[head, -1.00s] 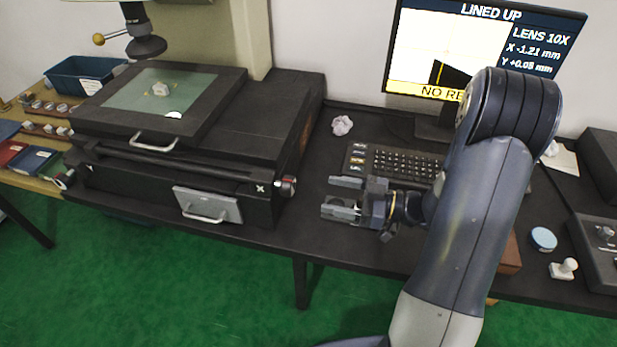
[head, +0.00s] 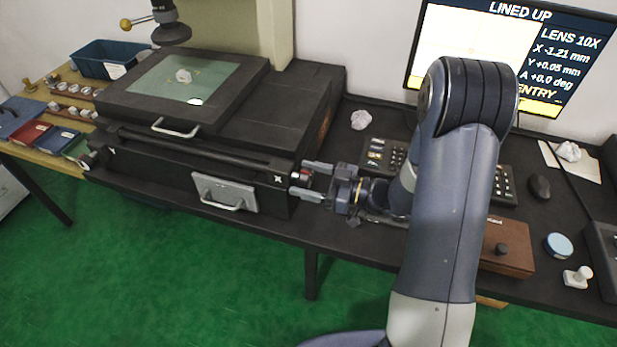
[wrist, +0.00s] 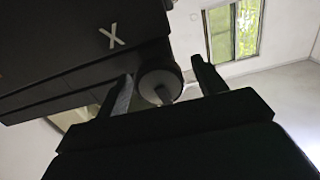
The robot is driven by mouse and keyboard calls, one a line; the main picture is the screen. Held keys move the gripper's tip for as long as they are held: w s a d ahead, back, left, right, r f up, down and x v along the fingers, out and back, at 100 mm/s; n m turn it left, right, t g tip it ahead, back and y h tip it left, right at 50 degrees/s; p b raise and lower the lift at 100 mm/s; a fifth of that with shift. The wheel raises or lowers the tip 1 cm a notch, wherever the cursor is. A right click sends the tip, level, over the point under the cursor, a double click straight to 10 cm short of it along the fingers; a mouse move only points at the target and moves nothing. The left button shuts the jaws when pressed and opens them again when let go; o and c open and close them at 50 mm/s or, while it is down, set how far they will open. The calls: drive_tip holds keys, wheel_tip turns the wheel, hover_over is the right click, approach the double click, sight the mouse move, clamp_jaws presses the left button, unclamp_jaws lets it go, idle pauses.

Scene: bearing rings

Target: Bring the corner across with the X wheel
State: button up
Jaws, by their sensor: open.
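The X wheel (head: 302,176) is a small knob with a dark rim and some red, on the right end of the black stage base, next to a white X mark. In the wrist view the wheel (wrist: 160,84) shows as a round grey face with a short stub, close to the X mark. My gripper (head: 312,180) is open, with its fingers (wrist: 158,90) on either side of the wheel. I cannot tell whether they touch it. The monitor (head: 490,50) reads LINED UP, X -1.21 mm, Y +0.05 mm, A +0.0 deg; my arm hides part of it.
The stage's glass plate (head: 165,82) carries a small pale piece (head: 184,76). A front drawer with a handle (head: 226,192) is left of the wheel. A keyboard (head: 385,155), crumpled paper (head: 361,120), a brown box (head: 508,246) and a blue tin (head: 558,245) lie on the table.

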drive_tip(key=shift+c, duration=0.3)
drive_tip(key=c, duration=0.9)
drive_tip(key=shift+r+m+p, duration=0.25)
drive_tip(key=shift+m+p, duration=0.85)
drive_tip(key=shift+p, duration=0.05)
drive_tip(key=shift+f+m+p, duration=0.25)
drive_tip(key=shift+m+p, duration=0.7)
drive_tip(key=shift+m, duration=0.85)
drive_tip(key=o, duration=1)
drive_tip(key=shift+c, duration=0.2)
drive_tip(key=shift+d, duration=0.15)
drive_tip(key=b+v, duration=0.1)
drive_tip(key=v, duration=0.9)
drive_tip(key=shift+d, duration=0.25)
